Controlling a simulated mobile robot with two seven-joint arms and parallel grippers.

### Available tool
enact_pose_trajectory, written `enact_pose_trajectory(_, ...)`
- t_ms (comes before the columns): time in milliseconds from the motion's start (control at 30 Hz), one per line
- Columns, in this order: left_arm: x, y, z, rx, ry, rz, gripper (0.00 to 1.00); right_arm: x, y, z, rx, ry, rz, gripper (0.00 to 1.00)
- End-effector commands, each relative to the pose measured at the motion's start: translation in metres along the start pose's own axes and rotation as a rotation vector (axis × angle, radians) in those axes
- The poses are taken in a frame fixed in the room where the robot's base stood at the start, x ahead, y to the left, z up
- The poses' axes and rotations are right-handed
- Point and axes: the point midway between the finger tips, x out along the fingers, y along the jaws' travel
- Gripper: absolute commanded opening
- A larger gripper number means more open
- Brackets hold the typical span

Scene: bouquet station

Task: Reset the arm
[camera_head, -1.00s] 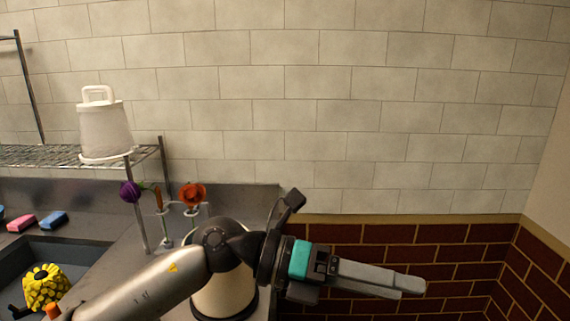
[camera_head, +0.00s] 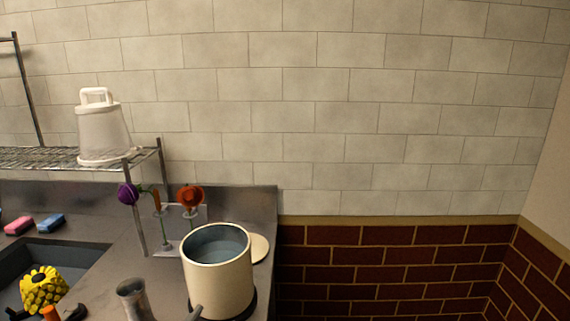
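Neither gripper shows in the head view. No arm crosses the picture in front of the counter, and I cannot tell whether either gripper is open or shut.
A cream pot (camera_head: 217,277) stands on the counter's right, a pale disc (camera_head: 260,248) behind it. A purple flower (camera_head: 128,194) and a red-orange flower (camera_head: 190,196) stand at the rack. A yellow flower (camera_head: 43,288) is at the sink. A grey metal cylinder (camera_head: 135,299) shows at bottom.

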Motion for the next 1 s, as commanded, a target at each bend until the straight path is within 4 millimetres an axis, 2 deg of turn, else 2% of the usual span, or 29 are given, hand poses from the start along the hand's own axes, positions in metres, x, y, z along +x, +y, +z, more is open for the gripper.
enact_pose_trajectory(33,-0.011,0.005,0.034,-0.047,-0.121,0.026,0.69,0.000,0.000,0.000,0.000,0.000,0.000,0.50)
enact_pose_trajectory(100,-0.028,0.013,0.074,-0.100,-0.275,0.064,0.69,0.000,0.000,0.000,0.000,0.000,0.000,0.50)
enact_pose_trajectory(200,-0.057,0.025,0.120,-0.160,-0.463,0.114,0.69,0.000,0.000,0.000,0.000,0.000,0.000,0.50)
enact_pose_trajectory(300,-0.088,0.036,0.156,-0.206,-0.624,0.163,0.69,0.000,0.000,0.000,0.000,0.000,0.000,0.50)
enact_pose_trajectory(467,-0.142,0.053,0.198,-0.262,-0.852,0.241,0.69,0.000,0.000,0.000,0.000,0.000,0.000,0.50)
enact_pose_trajectory(500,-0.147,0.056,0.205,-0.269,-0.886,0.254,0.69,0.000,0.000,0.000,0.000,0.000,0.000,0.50)
enact_pose_trajectory(767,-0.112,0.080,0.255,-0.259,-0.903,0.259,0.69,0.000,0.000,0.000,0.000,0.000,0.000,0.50)
enact_pose_trajectory(1000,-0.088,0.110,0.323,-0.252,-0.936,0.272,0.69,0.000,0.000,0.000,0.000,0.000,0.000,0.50)
